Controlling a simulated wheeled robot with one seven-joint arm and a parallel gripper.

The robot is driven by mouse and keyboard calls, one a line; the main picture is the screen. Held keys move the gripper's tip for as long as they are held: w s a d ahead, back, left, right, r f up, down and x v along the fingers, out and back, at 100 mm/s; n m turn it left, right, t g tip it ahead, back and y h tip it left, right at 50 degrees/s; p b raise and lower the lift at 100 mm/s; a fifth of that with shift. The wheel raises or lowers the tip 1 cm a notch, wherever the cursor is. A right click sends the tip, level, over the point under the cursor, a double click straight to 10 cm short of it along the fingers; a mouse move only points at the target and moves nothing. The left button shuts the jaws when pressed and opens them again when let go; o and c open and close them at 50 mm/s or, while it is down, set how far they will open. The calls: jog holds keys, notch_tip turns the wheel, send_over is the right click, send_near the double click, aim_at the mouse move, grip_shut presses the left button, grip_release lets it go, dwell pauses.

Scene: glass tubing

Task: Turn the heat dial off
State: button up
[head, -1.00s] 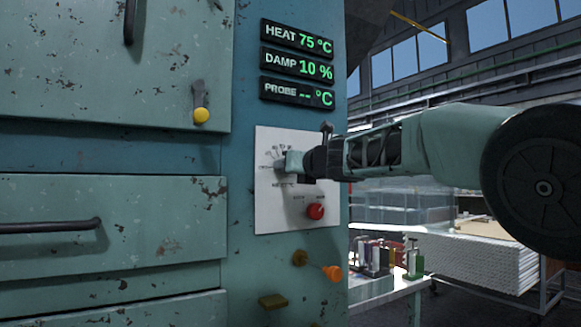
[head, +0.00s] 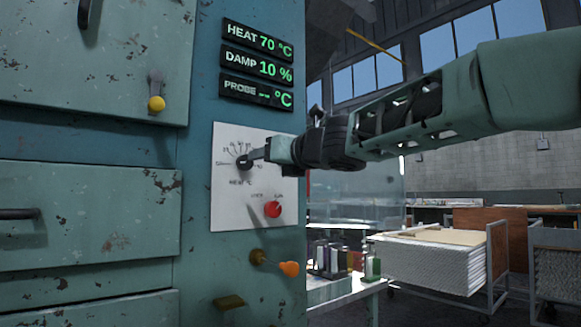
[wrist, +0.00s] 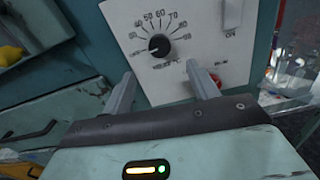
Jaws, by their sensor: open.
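The heat dial (head: 245,163) is a small round black knob on a white panel (head: 229,208) on the teal cabinet. The wrist view shows the dial (wrist: 159,45) from close up, ringed by a printed number scale. I cannot surely read its pointer. The green HEAT display (head: 257,39) reads 70 °C. My gripper (head: 262,154) is at the panel, just right of the dial in the head view. In the wrist view my gripper (wrist: 160,69) is open, with its two grey fingers apart and nothing between them. The dial shows beyond the fingertips, uncovered.
A red button (head: 272,209) sits below the dial, close to the right finger in the wrist view. An orange knob (head: 289,269) sticks out lower down. A yellow-knobbed latch (head: 156,103) is at left. A bench with bottles (head: 335,259) stands at right.

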jog(key=b+v, duration=0.1)
jog(key=v, duration=0.6)
dwell(0.3)
jog(key=s+d+f+m+g+h, duration=0.1)
jog(key=s+f+m+g+h, duration=0.3)
jog(key=f+m, duration=0.8)
jog(key=s+d+f+m+g+h, duration=0.15)
jog(key=s+f+m, duration=0.55)
jog(key=f, duration=0.8)
jog(key=s+d+f+m+g+h, duration=0.2)
jog(key=s+d+f+m+g, duration=0.25)
jog(key=s+f+m, duration=0.55)
jog(key=s+d+f+m+g+h, duration=0.25)
jog(key=s+f+m+g, duration=0.25)
jog(key=s+f, duration=0.65)
jog(key=s+r+p, duration=0.3)
jog(key=r+p, duration=2.4)
jog(key=r, duration=0.3)
jog(key=shift+r+y+p, duration=0.3)
jog(key=shift+r+p, duration=0.05)
jog(key=shift+p, duration=0.05)
